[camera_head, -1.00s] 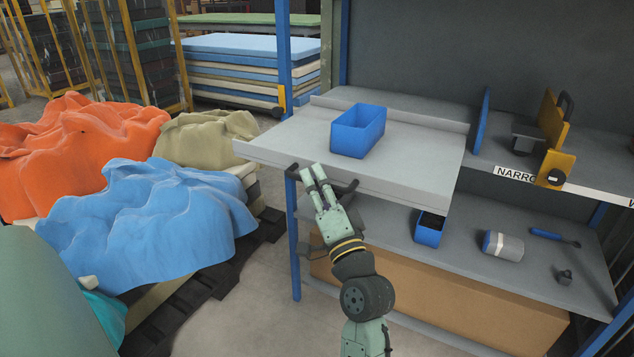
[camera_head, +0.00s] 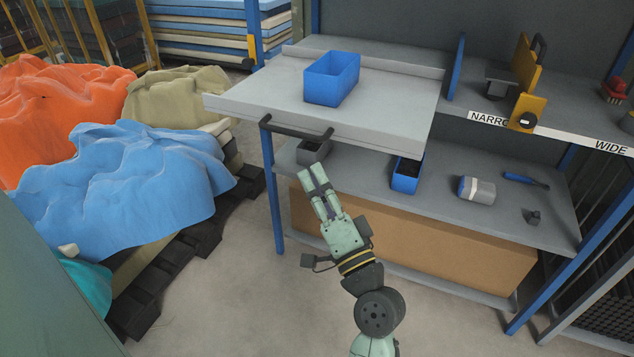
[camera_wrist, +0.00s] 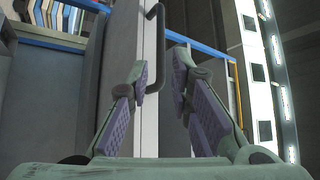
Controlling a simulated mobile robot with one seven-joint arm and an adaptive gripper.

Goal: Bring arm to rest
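My gripper (camera_head: 314,182) is in the middle of the head view, on my pale green arm. It is below and in front of the black handle (camera_head: 290,130) of the grey pull-out shelf (camera_head: 262,97), apart from it. In the wrist view the two purple-padded fingers (camera_wrist: 162,85) stand apart with nothing between them. The handle also shows in the wrist view (camera_wrist: 157,40), beyond the fingertips. A blue open bin (camera_head: 331,80) stands on the pull-out shelf.
The lower shelf (camera_head: 350,168) holds a dark grey bin (camera_head: 312,150), a blue bin (camera_head: 405,177), a grey canister (camera_head: 477,190) and a blue-handled tool (camera_head: 525,180). A cardboard-brown box (camera_head: 440,245) is below. A pallet with blue cloth (camera_head: 140,185) is at left. Floor in front is clear.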

